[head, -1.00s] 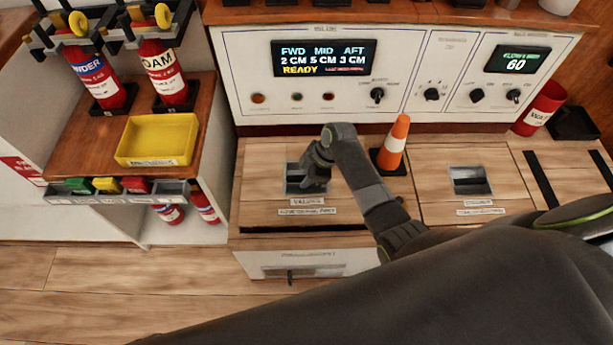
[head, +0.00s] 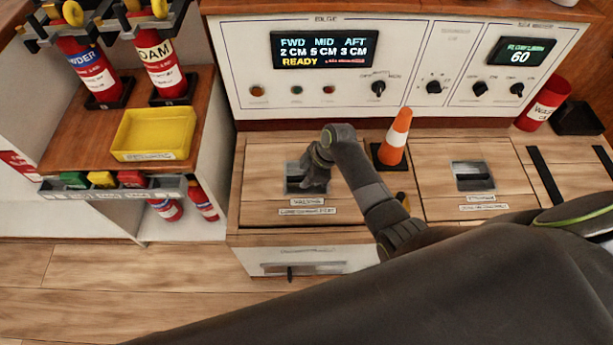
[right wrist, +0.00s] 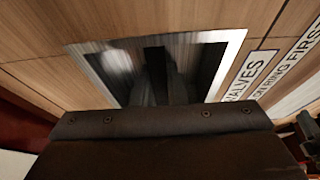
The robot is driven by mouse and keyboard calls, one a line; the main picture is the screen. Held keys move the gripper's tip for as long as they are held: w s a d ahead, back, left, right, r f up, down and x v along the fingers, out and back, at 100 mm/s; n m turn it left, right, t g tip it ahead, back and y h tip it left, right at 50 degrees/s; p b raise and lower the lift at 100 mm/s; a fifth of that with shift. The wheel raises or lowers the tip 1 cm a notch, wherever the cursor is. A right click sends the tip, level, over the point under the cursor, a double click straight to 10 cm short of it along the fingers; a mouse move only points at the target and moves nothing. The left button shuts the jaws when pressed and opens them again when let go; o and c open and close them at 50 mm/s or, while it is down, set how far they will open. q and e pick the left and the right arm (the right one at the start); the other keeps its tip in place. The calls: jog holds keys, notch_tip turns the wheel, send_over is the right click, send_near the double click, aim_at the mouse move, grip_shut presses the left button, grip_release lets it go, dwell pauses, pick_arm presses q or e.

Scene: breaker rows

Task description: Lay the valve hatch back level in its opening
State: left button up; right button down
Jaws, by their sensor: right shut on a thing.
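The valve hatch (head: 262,195) is a wood-grain panel in the low counter, with a recessed metal handle cup (head: 292,167) and labels along its front. It looks level or nearly so; I cannot tell whether its edges are fully flush. My right gripper (head: 308,184) reaches down into the cup and is shut on the hatch's handle. In the right wrist view the cup's metal rim (right wrist: 215,38) surrounds the dark handle bar (right wrist: 157,70), and the VALVES label (right wrist: 250,74) lies to the right. My left gripper is not in view.
An orange and white cone (head: 397,137) stands close behind my right forearm. A second hatch (head: 505,185) with its own cup lies to the right. The control panel (head: 410,55) rises behind. A yellow tray (head: 153,133) and extinguishers (head: 160,65) stand left.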

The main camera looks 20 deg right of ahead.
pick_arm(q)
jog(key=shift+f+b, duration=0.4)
pick_arm(e)
jog(key=shift+w+f, duration=0.15)
jog(key=shift+f, duration=0.4)
